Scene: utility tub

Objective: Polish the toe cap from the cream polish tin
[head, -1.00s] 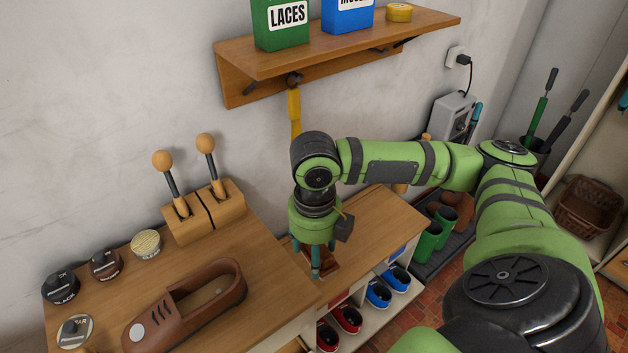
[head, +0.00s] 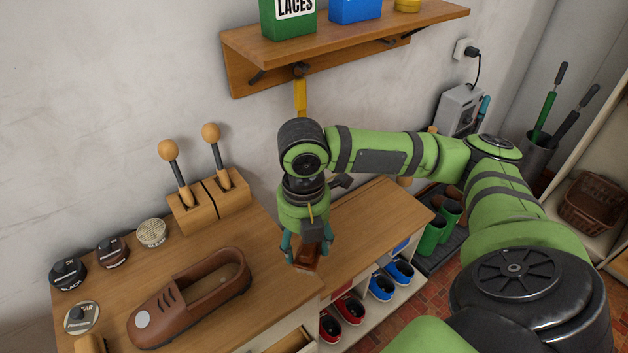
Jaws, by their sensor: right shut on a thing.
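A brown shoe (head: 205,290) lies on the wooden bench, its toe towards the lower left. Its toe cap has a pale round spot (head: 142,319). I cannot tell for sure which is cream polish. My right gripper (head: 306,252) is shut on a dark brown block-like thing (head: 305,263), partly hidden by the fingers, right of the shoe. My left gripper is not in view.
Two ball-topped handles stand in wooden blocks (head: 208,206) at the bench's back. A wall shelf (head: 345,45) overhangs behind my right arm, with a yellow strip (head: 299,97) hanging below it. A lower shoe rack (head: 370,225) stands to the right. An open drawer (head: 292,342) shows below.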

